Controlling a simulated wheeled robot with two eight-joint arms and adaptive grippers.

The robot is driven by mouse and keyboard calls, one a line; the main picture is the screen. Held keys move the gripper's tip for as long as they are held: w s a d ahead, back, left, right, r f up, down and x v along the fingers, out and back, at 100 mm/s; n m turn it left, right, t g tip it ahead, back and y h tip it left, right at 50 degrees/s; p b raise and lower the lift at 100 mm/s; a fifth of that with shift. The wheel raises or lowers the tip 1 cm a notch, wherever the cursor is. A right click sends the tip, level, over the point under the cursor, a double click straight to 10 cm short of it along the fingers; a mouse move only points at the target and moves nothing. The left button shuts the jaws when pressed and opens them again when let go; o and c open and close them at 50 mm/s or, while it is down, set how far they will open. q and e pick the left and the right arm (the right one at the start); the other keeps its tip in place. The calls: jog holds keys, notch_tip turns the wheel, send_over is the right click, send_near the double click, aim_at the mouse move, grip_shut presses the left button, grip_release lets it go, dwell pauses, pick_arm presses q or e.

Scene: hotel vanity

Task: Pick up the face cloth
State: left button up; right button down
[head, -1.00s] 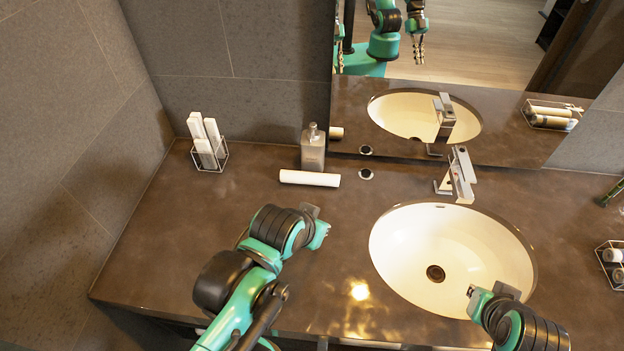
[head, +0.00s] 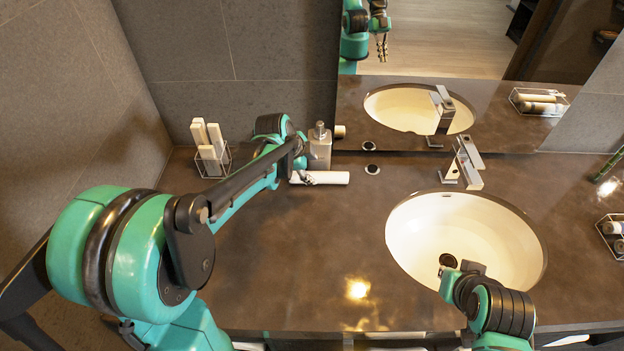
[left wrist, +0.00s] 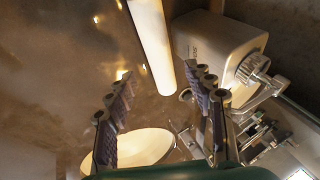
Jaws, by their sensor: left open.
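The face cloth is a white roll (head: 330,178) lying on the brown counter in front of the soap bottle. My left gripper (head: 304,176) is at the roll's left end, partly hidden by my own arm. In the left wrist view the cloth (left wrist: 152,42) runs down from the top edge, and its end shows between the two spread fingers of my left gripper (left wrist: 157,80). The fingers are open and not closed on it. My right gripper (head: 463,270) is over the front of the basin; its fingers cannot be made out.
A soap bottle (head: 319,150) stands right behind the cloth and shows large in the left wrist view (left wrist: 210,50). A wire holder (head: 213,160) with white boxes is to the left. The basin (head: 410,235) and faucet (head: 465,165) are to the right. The front middle counter is clear.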

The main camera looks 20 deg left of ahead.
aim_at(318, 176)
pick_arm(q)
jog(key=shift+b+x, duration=0.4)
jog(key=shift+x, duration=0.7)
jog(key=b+x, duration=0.1)
jog(key=x, duration=0.1)
jog(key=b+x, duration=0.1)
jog(key=x, duration=0.1)
jog(key=shift+s+d+f, duration=0.1)
jog(key=shift+f, duration=0.25)
pick_arm(e)
notch_tip(318, 176, down, 4)
jog(key=shift+r, duration=0.15)
pick_arm(q)
jog(key=shift+f+b, duration=0.15)
jog(key=shift+b, duration=0.15)
pick_arm(e)
jog(key=shift+r, duration=0.1)
pick_arm(q)
jog(key=c, duration=0.9)
jog(key=shift+r, duration=0.2)
